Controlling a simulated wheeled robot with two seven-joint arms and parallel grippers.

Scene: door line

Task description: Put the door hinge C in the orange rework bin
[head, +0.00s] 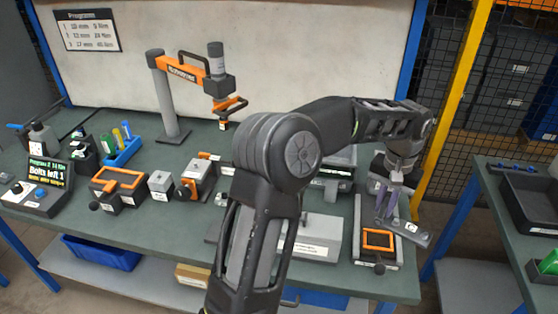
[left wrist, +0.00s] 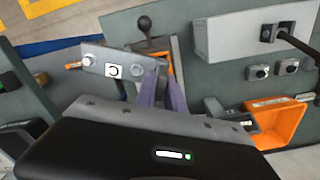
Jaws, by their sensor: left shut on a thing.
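The door hinge C is a grey metal plate (head: 412,235) in the head view, at the right end of the bench. In the left wrist view the hinge (left wrist: 98,62) shows a white label with a dark C-like mark and round bolt heads. My left gripper (head: 385,207) is shut on the hinge, its purple fingers (left wrist: 158,88) pointing down in the head view. The hinge appears to be above the orange-framed fixture. The orange rework bin (left wrist: 290,122) shows at the right of the left wrist view; I cannot make it out in the head view. My right gripper is not in view.
A fixture with an orange frame (head: 379,240) and black knob lies under the hinge. A grey box (head: 318,238) stands left of it, partly behind my arm. A yellow post (head: 452,90) and mesh fence stand at right. A second bench with a black tray (head: 535,200) is beyond a gap.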

